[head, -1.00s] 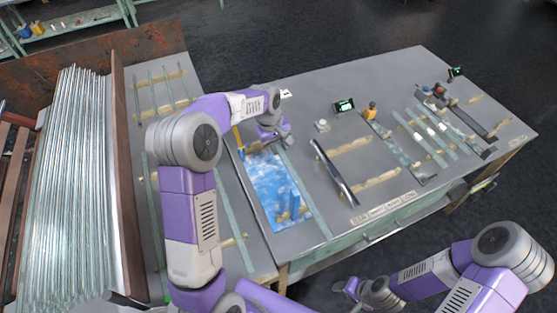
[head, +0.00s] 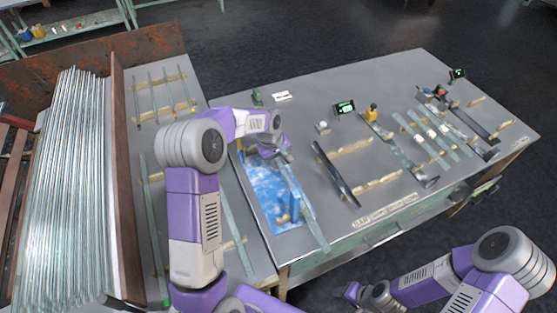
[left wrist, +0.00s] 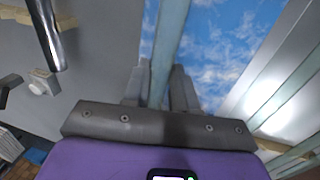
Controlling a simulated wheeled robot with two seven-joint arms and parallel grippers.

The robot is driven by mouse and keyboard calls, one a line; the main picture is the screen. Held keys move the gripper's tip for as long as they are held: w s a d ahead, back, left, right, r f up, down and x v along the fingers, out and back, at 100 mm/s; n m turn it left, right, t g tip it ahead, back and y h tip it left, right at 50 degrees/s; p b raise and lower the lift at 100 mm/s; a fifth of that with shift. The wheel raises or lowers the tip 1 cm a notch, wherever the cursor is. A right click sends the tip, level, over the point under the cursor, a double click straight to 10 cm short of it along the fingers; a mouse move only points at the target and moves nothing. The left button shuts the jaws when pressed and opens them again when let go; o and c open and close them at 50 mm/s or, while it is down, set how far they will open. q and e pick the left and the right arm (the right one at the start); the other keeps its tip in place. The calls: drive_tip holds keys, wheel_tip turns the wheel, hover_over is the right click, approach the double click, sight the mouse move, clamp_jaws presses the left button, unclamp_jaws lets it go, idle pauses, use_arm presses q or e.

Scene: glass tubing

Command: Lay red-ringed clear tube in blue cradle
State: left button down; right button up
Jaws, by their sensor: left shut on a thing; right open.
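My left gripper (head: 272,148) is shut on a long clear tube (head: 308,215) above the blue cloud-patterned mat (head: 259,185). In the left wrist view the tube (left wrist: 168,45) runs out from between the fingers (left wrist: 160,88). In the head view it slants toward the table's front edge. I cannot make out a red ring on the held tube. My right gripper (head: 353,291) is open and empty, low in front of the table.
A dark glossy bar (head: 335,172) lies across wooden rests right of the mat. Several tubes (head: 425,133) and a small display (head: 344,106) are farther right. A side table at left holds more tubes (head: 152,215) and a big bundle of rods (head: 65,190).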

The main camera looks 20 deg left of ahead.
use_arm(q)
drive_tip(key=shift+f, duration=0.2)
drive_tip(key=c, duration=0.9)
unclamp_jaws()
drive_tip(key=shift+r, duration=0.2)
drive_tip(key=shift+r, duration=0.3)
wheel_tip(320, 180, up, 12)
drive_tip(key=s+a+p, duration=0.1)
drive_tip(key=p, duration=0.1)
drive_tip(key=shift+s+a+p, duration=0.25)
drive_tip(key=shift+s+p, duration=0.1)
drive_tip(key=shift+p, duration=0.05)
